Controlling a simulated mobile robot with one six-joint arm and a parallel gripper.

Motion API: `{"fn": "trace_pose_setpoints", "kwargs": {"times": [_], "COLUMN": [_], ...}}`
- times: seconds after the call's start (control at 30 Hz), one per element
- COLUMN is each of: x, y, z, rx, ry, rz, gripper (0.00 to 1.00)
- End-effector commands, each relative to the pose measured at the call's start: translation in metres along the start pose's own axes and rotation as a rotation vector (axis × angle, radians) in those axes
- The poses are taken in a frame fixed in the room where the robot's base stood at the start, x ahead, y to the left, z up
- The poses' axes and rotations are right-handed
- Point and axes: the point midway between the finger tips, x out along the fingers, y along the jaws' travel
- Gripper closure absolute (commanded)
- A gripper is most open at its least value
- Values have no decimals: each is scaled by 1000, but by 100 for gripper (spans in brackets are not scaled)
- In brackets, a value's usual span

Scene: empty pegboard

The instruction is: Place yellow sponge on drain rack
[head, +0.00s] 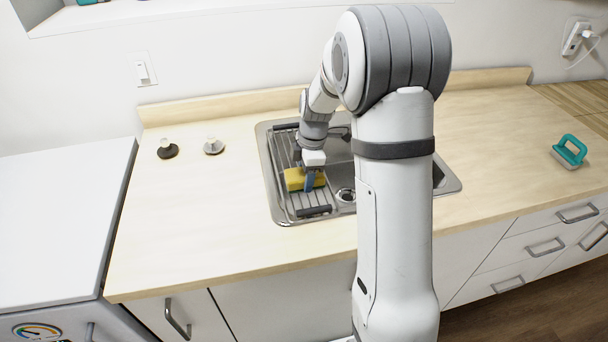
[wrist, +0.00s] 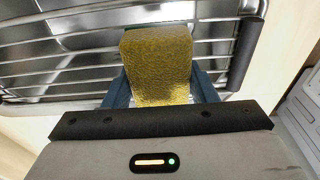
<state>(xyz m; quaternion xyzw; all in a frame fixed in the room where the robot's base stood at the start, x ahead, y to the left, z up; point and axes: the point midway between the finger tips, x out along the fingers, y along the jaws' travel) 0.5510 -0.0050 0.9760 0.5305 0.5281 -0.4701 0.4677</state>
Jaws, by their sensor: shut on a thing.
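The yellow sponge (head: 297,180) is in my gripper (head: 313,180), over the left part of the sink in the head view. In the wrist view the sponge (wrist: 158,62) sits between the two blue fingers of my gripper (wrist: 158,85), which are shut on it. The drain rack (head: 284,160), made of metal bars with dark end pieces, lies across the left side of the sink. In the wrist view the rack's bars (wrist: 70,62) run behind the sponge. I cannot tell whether the sponge touches the bars.
The sink (head: 268,190) is set in a light wood counter (head: 190,220), partly hidden behind my arm. Two sink stoppers, one black (head: 167,150) and one pale (head: 213,147), stand to the left. The counter's front left is clear.

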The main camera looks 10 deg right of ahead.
Motion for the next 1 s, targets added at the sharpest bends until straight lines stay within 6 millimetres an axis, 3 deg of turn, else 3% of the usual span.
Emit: {"fn": "trace_pose_setpoints", "kwargs": {"times": [0.43, 0.47, 0.7, 1.0], "x": [12, 11, 10, 7], "y": [0, 0, 0, 0], "z": [0, 0, 0, -1], "rx": [-1, -1, -2, -2], "ry": [0, 0, 0, 0], "rz": [1, 1, 1, 1], "gripper": [70, 47, 27, 26]}}
